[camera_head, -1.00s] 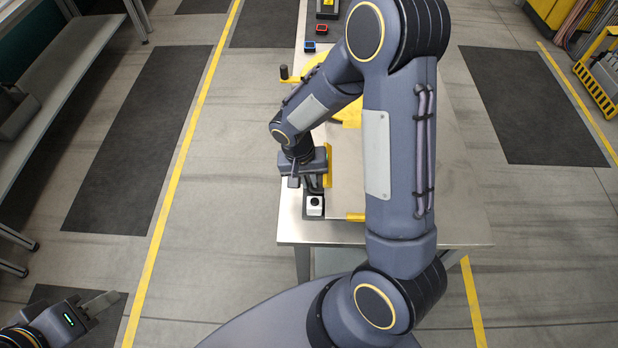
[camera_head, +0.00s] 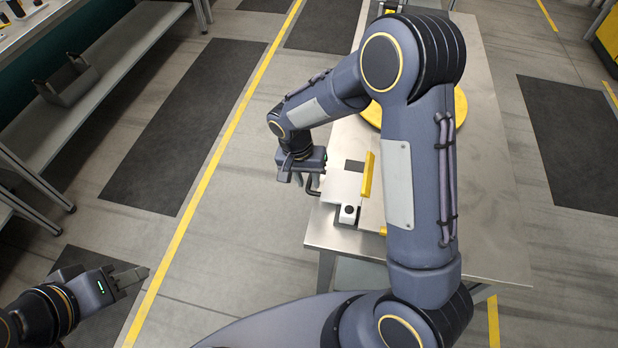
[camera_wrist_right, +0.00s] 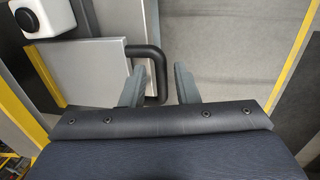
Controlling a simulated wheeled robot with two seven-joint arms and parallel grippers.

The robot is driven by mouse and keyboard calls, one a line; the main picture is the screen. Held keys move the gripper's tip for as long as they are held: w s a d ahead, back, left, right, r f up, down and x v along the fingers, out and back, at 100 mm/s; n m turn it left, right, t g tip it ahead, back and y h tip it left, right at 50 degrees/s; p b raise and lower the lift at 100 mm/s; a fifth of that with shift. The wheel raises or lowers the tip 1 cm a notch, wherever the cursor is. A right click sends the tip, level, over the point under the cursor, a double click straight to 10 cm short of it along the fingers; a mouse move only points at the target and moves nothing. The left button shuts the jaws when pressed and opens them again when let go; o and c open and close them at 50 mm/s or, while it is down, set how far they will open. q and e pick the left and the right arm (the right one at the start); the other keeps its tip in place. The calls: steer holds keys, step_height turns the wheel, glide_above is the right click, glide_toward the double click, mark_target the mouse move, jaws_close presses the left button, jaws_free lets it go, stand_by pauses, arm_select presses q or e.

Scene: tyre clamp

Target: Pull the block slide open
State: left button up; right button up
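The block slide is a pale grey plate (camera_wrist_right: 88,72) with a black bent handle (camera_wrist_right: 158,72) on its right side in the right wrist view. In the head view the plate (camera_head: 342,186) lies at the table's left edge, with its handle (camera_head: 314,187) towards the left. My right gripper (camera_wrist_right: 160,78) is open. The handle shows between its two fingers, nearer the left one, with a clear gap to the right finger. In the head view my right gripper (camera_head: 297,180) is just left of the table edge. My left gripper (camera_head: 136,276) is empty over the floor, far from the table.
A white box with a black button (camera_head: 348,214) stands near the plate, and a yellow bar (camera_head: 367,174) lies beside it. A round yellow part (camera_head: 460,106) is partly hidden behind my right arm. The floor left of the table (camera_head: 485,215) is free.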

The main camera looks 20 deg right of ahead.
steer(key=shift+o, duration=0.3)
step_height(320, 180, up, 8)
steer(key=a, duration=0.1)
steer(key=shift+w+f, duration=0.15)
steer(key=shift+w, duration=0.15)
stand_by(0.3)
steer(key=s+d+r+n+t+y, duration=0.2)
steer(key=s+d+r+y, duration=0.3)
steer(key=s+r, duration=0.45)
steer(key=s+d+n+t, duration=0.1)
steer(key=s+t, duration=0.3)
steer(key=s, duration=0.8)
steer(key=shift+s+r+n+t+y, duration=0.15)
steer(key=shift+r+n+t+y, duration=0.2)
steer(key=shift+n, duration=0.25)
